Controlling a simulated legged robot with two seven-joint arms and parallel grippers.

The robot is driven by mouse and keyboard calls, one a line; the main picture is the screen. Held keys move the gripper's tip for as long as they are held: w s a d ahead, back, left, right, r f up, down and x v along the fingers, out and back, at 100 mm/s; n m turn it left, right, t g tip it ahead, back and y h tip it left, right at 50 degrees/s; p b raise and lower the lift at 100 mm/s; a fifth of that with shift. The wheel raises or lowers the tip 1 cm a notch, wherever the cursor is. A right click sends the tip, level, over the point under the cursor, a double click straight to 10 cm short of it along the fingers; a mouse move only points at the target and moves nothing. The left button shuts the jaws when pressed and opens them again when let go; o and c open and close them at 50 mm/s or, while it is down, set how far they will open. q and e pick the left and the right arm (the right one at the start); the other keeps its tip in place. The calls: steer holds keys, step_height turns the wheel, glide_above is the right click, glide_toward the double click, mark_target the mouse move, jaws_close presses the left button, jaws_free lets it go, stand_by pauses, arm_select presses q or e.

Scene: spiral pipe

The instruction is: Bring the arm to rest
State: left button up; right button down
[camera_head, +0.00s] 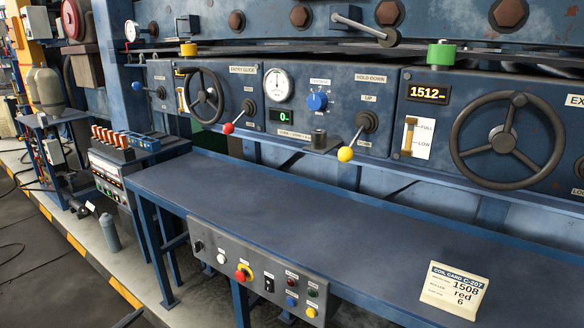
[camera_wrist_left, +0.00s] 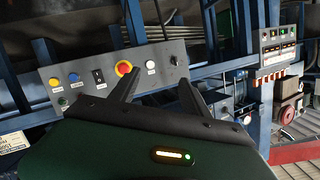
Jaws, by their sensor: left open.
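My left gripper (camera_wrist_left: 160,88) shows in the left wrist view, with its two dark fingers spread apart and nothing between them. Beyond the fingers is the grey button panel (camera_wrist_left: 110,78), with a red mushroom button on a yellow ring (camera_wrist_left: 123,68). The same button panel (camera_head: 258,268) hangs from the front edge of the blue bench in the head view. Neither gripper can be made out in the head view. My right gripper is in neither view.
The blue bench top (camera_head: 270,195) is bare except for a cream coil card (camera_head: 454,291) at the right. Behind it, the machine panel carries a large handwheel (camera_head: 507,140), a smaller handwheel (camera_head: 203,97), a red-knobbed lever (camera_head: 228,128) and a yellow-knobbed lever (camera_head: 346,154).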

arm_select(q)
steer(key=s+d+r+n+g+y+p, duration=0.3)
steer(key=d+r+n+g+y+p, duration=0.25)
steer(key=p, duration=0.55)
steer(key=s+d+r+n+g+h+p, duration=0.1)
steer(key=s+d+g+h+p, duration=0.2)
steer(key=s+d+g, duration=0.4)
steer(key=s+d+p, duration=0.1)
steer(key=s+d, duration=0.4)
steer(key=s, duration=0.1)
steer(key=shift+s+n+p, duration=0.2)
steer(key=shift+n+p, duration=0.15)
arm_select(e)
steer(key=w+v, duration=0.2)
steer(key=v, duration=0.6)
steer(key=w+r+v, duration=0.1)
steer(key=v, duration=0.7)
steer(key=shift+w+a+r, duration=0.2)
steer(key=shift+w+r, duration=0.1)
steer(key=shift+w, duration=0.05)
arm_select(q)
steer(key=shift+d+r, duration=0.1)
steer(key=shift+r, duration=0.05)
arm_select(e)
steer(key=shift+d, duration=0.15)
